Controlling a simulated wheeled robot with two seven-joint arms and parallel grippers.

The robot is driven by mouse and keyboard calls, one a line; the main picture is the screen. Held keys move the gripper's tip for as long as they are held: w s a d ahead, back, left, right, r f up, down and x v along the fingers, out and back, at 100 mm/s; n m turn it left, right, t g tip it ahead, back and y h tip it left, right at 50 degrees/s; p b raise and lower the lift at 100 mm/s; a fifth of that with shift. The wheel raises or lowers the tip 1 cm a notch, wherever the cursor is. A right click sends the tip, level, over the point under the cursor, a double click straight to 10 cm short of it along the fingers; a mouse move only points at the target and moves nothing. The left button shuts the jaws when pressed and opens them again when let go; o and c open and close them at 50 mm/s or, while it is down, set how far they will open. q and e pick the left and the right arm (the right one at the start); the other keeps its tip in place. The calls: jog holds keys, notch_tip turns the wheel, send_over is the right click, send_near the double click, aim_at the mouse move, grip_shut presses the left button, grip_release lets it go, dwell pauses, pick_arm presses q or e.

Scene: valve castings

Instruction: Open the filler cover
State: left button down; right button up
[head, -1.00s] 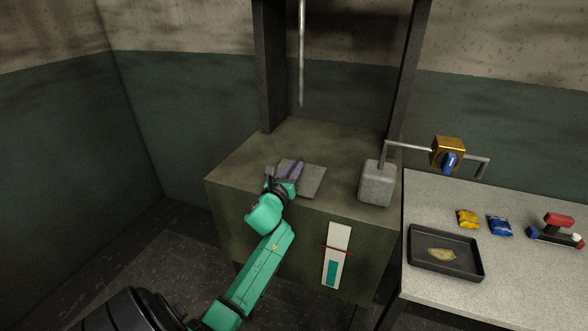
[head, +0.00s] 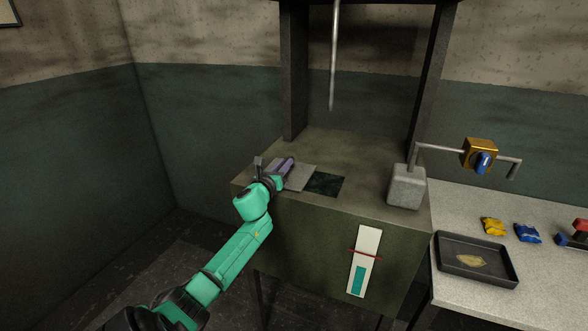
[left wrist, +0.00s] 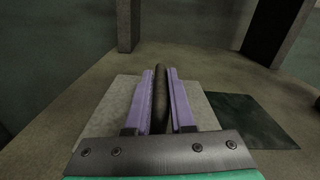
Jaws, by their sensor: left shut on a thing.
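The filler cover (head: 298,180) is a flat grey plate on top of the dark green tank (head: 365,200). It lies to the left of a dark square opening (head: 325,184), which is uncovered. My left gripper (head: 286,167) is over the plate, its purple fingers shut on the cover's dark bar handle. In the left wrist view the handle (left wrist: 160,100) stands between the two fingers, with the cover (left wrist: 205,110) beneath and the opening (left wrist: 245,118) to the right. My right gripper is not in view.
A grey block (head: 407,187) stands on the tank's right side below a pipe with a brass valve (head: 480,154) and blue handle. A vertical pipe (head: 334,60) hangs above the tank. The table at right holds a black tray (head: 447,262), a yellow packet (head: 493,227) and a blue packet (head: 527,233).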

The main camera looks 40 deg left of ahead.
pick_arm(q)
jog(key=shift+s+a, duration=0.15)
jog(key=shift+a, duration=0.1)
jog(key=shift+a+f, duration=0.1)
jog(key=shift+a, duration=0.15)
jog(key=c, duration=0.8)
grip_release()
jog(key=shift+d, duration=0.1)
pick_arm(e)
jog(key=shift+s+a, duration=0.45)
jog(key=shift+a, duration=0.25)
pick_arm(q)
jog(key=b+v, duration=0.1)
jog(key=v, duration=1.3)
jog(key=shift+s+d+b, duration=0.2)
jog(key=shift+s+b, duration=0.05)
jog(key=shift+b, duration=0.1)
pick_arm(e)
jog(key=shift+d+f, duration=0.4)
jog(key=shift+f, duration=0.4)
